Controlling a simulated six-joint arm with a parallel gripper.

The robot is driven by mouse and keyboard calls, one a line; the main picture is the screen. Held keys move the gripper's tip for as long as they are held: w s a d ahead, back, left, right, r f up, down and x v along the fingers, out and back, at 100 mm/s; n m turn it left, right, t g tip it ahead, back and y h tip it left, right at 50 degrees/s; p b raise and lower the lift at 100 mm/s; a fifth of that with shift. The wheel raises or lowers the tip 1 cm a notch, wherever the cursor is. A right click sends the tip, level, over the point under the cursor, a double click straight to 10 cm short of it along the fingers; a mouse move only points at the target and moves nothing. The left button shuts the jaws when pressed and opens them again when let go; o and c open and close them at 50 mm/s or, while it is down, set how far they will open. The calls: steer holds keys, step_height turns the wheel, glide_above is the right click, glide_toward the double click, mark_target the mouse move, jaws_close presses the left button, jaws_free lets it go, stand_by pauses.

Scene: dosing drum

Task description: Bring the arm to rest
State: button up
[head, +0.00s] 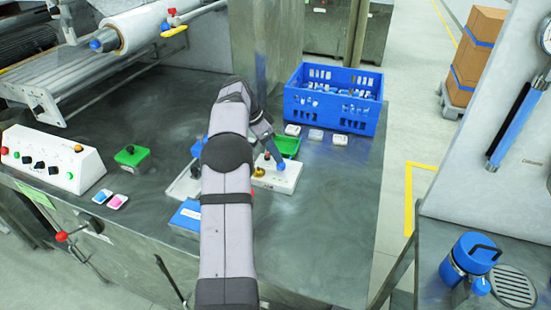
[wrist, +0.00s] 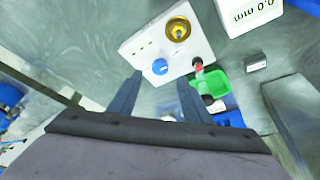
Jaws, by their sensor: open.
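My grey arm reaches up the middle of the head view over the metal table (head: 335,215). In the wrist view my gripper (wrist: 157,88) is open, with its two dark blue fingers apart and nothing seen between them but table and the edge of a white box. This white box (wrist: 140,45) carries a brass knob (wrist: 178,29) and a blue knob (wrist: 160,67). In the head view the box (head: 290,180) lies under and beside my gripper (head: 272,152). My arm hides part of the table there.
A green tray (head: 288,146) is close to the gripper. A blue crate (head: 335,100) with white items stands behind, with several small white blocks before it. A control box (head: 50,160), green button box (head: 132,156) and blue box (head: 187,216) are left. The right front table is clear.

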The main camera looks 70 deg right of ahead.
steer(key=shift+w+a+r, duration=0.2)
steer(key=shift+r, duration=0.4)
steer(key=w+a+n+t, duration=0.1)
steer(key=w+a+n, duration=0.3)
steer(key=a, duration=0.5)
steer(key=w+a+n+t, duration=0.1)
steer(key=w+a+n, duration=0.3)
steer(key=w+a, duration=0.4)
steer(key=w+a+n+y, duration=0.1)
steer(key=w+a+n, duration=0.3)
steer(key=a, duration=0.6)
steer(key=shift+w+a+f+n+t, duration=0.1)
steer(key=shift+w+f+n+t, duration=0.1)
steer(key=shift+w, duration=0.45)
steer(key=shift+w+a+f+n+t, duration=0.1)
steer(key=shift+w+f+t, duration=0.1)
steer(key=shift+w, duration=0.45)
steer(key=s+a+f+n+y, duration=0.15)
steer(key=a+n, duration=0.45)
steer(key=a, duration=1)
steer(key=s+a+f+n, duration=0.4)
steer(key=s+a+n, duration=0.4)
steer(key=s+a, duration=0.3)
steer(key=a+y, duration=0.1)
steer(key=a, duration=0.2)
steer(key=shift+a+f+p, duration=0.15)
steer(key=shift+p, duration=0.25)
